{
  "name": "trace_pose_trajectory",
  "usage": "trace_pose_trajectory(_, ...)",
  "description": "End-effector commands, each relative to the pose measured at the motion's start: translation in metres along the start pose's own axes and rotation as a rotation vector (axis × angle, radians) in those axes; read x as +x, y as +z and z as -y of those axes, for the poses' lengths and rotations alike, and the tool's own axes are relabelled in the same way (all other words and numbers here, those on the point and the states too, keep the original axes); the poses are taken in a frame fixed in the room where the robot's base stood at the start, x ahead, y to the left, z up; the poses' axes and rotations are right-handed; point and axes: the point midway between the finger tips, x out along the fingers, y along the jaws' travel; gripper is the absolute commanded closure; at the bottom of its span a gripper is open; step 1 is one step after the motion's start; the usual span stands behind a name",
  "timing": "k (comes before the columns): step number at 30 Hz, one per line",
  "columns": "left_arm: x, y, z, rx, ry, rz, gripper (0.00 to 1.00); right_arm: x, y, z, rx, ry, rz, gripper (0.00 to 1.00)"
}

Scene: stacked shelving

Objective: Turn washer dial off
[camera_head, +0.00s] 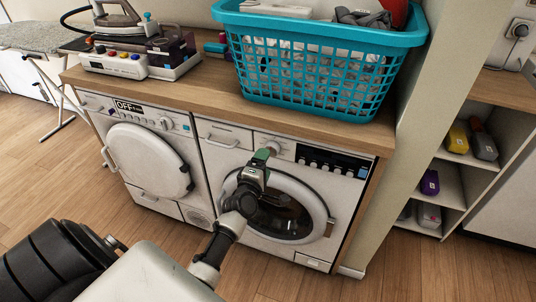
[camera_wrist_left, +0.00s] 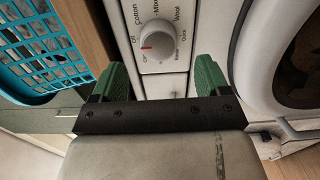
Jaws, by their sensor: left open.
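The washer (camera_head: 230,165) is the right-hand white front loader under the wooden counter, with a round door and a dark display. Its dial (camera_head: 272,148) is a light round knob on the top panel. In the left wrist view the dial (camera_wrist_left: 157,42) has a red mark on its left side, near small labels at the left; Cotton, Wool and Quick are printed around it. My left gripper (camera_head: 259,160), with green fingers, is open in front of the dial. In the wrist view the fingers (camera_wrist_left: 158,78) stand apart, with the dial between and beyond them. My right gripper is out of view.
A second white machine (camera_head: 150,195) with its own dial (camera_head: 166,123) stands at the left. A turquoise laundry basket (camera_head: 320,40) and an iron on its station (camera_head: 135,65) sit on the counter. Shelves with shoes (camera_head: 457,140) are at the right.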

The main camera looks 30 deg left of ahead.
Motion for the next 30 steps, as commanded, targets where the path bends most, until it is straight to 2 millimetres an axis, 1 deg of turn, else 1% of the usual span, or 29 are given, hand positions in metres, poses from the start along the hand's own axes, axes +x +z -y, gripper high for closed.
trace_pose_trajectory(1,-0.012,0.0,0.0,0.001,-0.002,-0.001,0.24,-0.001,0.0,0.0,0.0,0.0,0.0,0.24)
trace_pose_trajectory(3,-0.025,0.0,0.001,0.0,-0.002,-0.001,0.24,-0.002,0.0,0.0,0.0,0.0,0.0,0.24)
trace_pose_trajectory(6,-0.04,0.0,0.001,0.0,-0.001,-0.001,0.24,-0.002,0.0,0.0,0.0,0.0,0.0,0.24)
trace_pose_trajectory(10,-0.052,0.0,0.0,0.0,-0.001,-0.001,0.24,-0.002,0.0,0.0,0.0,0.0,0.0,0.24)
trace_pose_trajectory(15,-0.056,0.0,0.0,0.0,0.001,-0.001,0.24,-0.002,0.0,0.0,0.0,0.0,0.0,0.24)
trace_pose_trajectory(28,-0.056,0.0,0.0,0.0,0.0,0.0,0.24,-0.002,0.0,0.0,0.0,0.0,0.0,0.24)
trace_pose_trajectory(30,-0.056,0.001,0.005,0.012,-0.012,0.004,0.24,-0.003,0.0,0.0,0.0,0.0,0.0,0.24)
